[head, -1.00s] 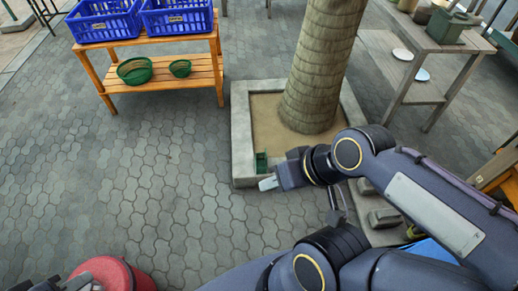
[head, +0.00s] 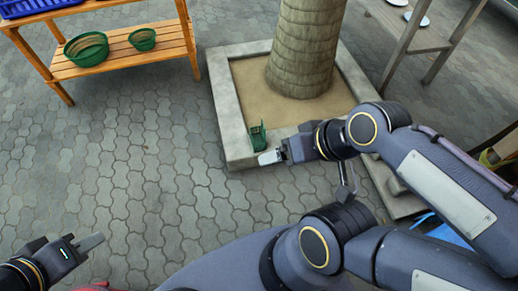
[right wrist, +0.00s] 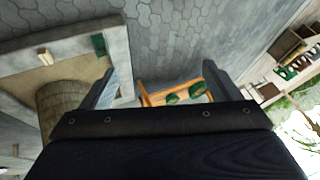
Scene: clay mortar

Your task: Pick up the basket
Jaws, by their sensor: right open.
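Several things here could be the basket, and I cannot tell which is meant. Two green woven baskets, a larger one (head: 86,48) and a smaller one (head: 142,39), sit on the wooden rack's lower shelf. A blue crate (head: 38,6) shows partly above them. A small green object (head: 257,137) stands at the planter's near corner. My right gripper (head: 270,157) is just beside it in the head view; in the right wrist view its fingers (right wrist: 158,75) are apart and empty. My left gripper (head: 92,243) is at the lower left, away from the baskets; its opening is unclear.
The wooden rack (head: 112,52) stands at the upper left. A stone planter (head: 222,105) surrounds a thick tree trunk (head: 305,50). A grey table (head: 425,38) is at the upper right. Paved ground (head: 130,150) between the rack and my base is clear.

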